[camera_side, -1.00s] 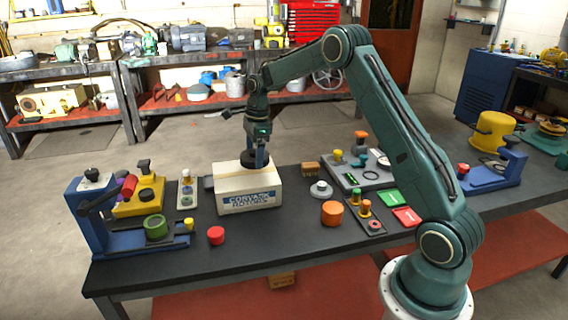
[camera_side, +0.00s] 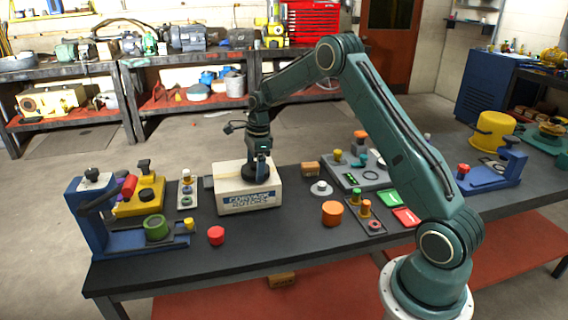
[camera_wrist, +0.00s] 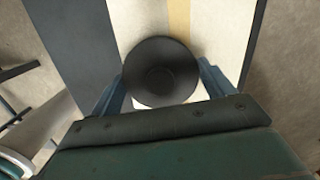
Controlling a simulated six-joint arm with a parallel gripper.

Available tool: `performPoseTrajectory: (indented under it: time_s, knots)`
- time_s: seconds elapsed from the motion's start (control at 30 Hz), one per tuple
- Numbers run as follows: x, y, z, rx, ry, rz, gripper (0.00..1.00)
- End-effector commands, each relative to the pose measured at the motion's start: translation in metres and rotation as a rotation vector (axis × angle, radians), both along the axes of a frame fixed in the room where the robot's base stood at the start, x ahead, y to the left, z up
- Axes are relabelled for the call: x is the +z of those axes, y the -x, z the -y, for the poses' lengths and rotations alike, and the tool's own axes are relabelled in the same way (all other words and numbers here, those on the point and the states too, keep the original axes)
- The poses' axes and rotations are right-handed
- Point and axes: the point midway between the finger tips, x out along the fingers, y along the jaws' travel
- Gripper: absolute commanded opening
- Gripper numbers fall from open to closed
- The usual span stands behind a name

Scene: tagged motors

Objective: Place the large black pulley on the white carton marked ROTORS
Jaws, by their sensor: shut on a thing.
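The large black pulley (camera_wrist: 160,72) is a round dark disc with a raised hub in the wrist view. In the side view the pulley (camera_side: 250,172) is at the top of the white carton (camera_side: 233,202), which bears the word ROTORS on its front. My gripper (camera_side: 258,172) points down over the carton, shut on the pulley; its blue fingers (camera_wrist: 165,78) lie on either side of the disc in the wrist view. The pulley appears to be at or very close to the carton's top; I cannot tell whether it touches.
A blue fixture (camera_side: 85,215) with a yellow block (camera_side: 140,197) stands left of the carton. A red cap (camera_side: 216,235) and an orange cylinder (camera_side: 332,213) stand in front. A grey tray (camera_side: 372,179) and green and red cards lie to the right.

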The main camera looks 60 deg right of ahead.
Motion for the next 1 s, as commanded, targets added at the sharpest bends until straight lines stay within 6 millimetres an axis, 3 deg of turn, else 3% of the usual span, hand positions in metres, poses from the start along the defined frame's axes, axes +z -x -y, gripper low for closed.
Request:
performPoseTrajectory:
  time_s: [0.13, 0.17, 0.23, 0.67, 1.0]
  knots:
    - [-0.002, -0.001, 0.000, 0.001, 0.000, 0.002, 0.36]
    - [-0.003, 0.000, 0.000, 0.000, -0.001, -0.001, 0.87]
    - [-0.003, 0.000, 0.000, 0.000, -0.001, -0.001, 1.00]
    - [0.004, 0.000, 0.000, 0.000, 0.001, 0.002, 1.00]
    - [0.044, 0.002, 0.004, 0.000, 0.001, 0.003, 1.00]
